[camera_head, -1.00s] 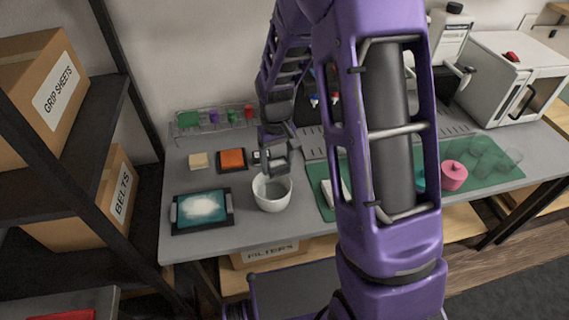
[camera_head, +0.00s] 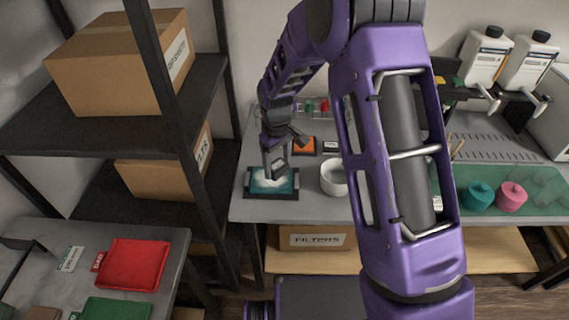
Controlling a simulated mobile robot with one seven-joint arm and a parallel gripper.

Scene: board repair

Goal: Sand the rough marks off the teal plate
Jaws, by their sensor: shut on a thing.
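The teal plate (camera_head: 289,187) lies in a dark frame at the left end of the grey workbench. A pale rough patch (camera_head: 262,184) shows at its middle. My gripper (camera_head: 274,172) points down over the plate, with its tip at or just above the pale patch; I cannot tell if it touches. It is shut on a small grey block, mostly hidden by the fingers. An orange pad (camera_head: 304,146) lies in a dark holder behind the plate, beside another dark holder with a white label (camera_head: 330,147).
A white bowl (camera_head: 333,180) stands just right of the plate. A green mat (camera_head: 535,190) holds a teal pot (camera_head: 478,196) and a pink pot (camera_head: 511,197). A dark shelf with cardboard boxes (camera_head: 115,62) stands left. A red pad (camera_head: 132,264) lies on the lower-left table.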

